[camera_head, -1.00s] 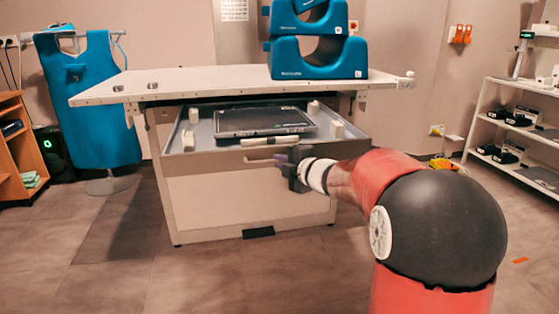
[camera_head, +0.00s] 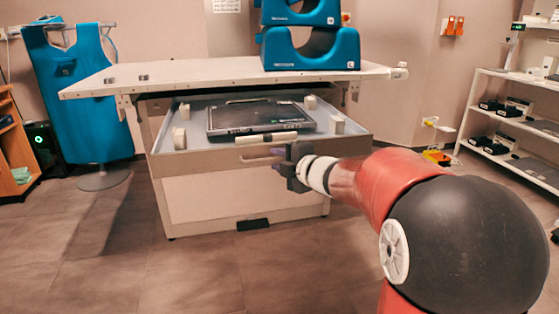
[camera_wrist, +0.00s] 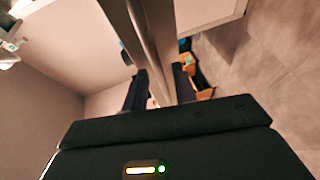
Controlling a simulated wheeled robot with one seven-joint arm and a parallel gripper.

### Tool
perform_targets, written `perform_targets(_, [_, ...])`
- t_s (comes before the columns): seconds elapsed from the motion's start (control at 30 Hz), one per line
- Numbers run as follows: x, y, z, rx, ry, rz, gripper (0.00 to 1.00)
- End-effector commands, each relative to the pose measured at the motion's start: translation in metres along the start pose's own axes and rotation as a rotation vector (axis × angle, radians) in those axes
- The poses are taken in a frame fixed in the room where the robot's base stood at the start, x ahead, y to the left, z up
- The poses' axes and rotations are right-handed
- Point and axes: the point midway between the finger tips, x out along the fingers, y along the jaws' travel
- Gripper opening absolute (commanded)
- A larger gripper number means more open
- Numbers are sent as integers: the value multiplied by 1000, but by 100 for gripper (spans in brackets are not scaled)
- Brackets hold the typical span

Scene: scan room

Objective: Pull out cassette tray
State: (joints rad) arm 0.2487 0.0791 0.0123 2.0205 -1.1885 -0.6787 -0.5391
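The cassette tray (camera_head: 200,163) is a shallow pale drawer standing partly out of the cabinet under the table. A dark flat cassette (camera_head: 262,118) lies in it between several white corner blocks, with a pale latch piece at its front edge. The tray's bar handle (camera_head: 258,161) runs along its front. My gripper (camera_head: 282,163) is at the right part of this handle. The exact finger contact is partly hidden.
The white tabletop (camera_head: 190,80) overhangs the tray, with blue positioning blocks (camera_head: 310,48) on it. A blue apron (camera_head: 85,95) hangs on a stand at left. A shelf rack (camera_head: 475,105) stands at right. The floor in front of the cabinet (camera_head: 245,195) is clear.

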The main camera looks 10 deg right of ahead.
Motion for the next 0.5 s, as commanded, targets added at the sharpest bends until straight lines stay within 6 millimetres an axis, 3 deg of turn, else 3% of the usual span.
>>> perform_targets(0.3, [-1, 1, 0, -1, 1, 2, 32])
perform_targets(0.5, [-26, 2, 0, -1, -1, 2, 32])
